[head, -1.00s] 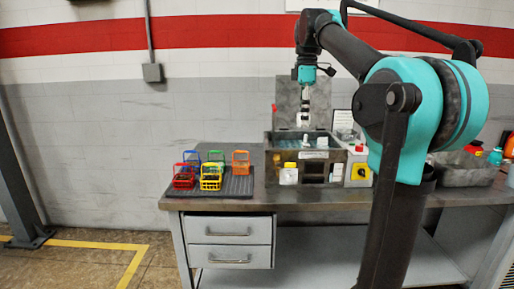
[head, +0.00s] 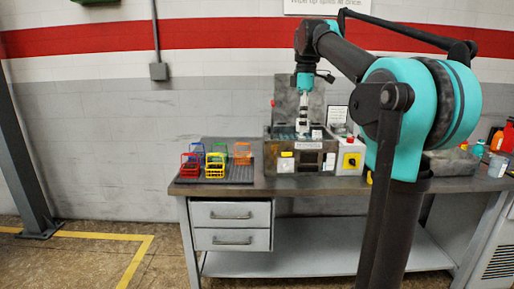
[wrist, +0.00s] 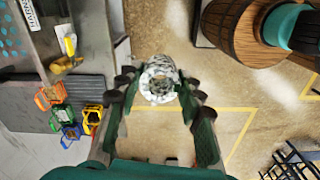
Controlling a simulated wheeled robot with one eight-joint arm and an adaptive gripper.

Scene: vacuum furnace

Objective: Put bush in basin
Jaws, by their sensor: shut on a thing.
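My gripper (wrist: 158,85) has its two dark green fingers on either side of a shiny silver ring-shaped bush (wrist: 160,72) and is shut on it. In the wrist view there is floor beneath the bush. In the head view my gripper (head: 302,126) hangs upright and overlaps the grey bench unit in the picture. That unit (head: 283,172) has an open top, a raised back panel and a yellow switch; it may hold the basin, but its inside is mostly hidden. The wrist view shows part of its perforated, blue-dotted top (wrist: 10,40) at upper left.
Several coloured wire baskets (head: 214,168) stand on a dark mat (head: 240,174) on the bench's left. A grey tray (head: 450,163) and bottles are at the right, partly behind my arm.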

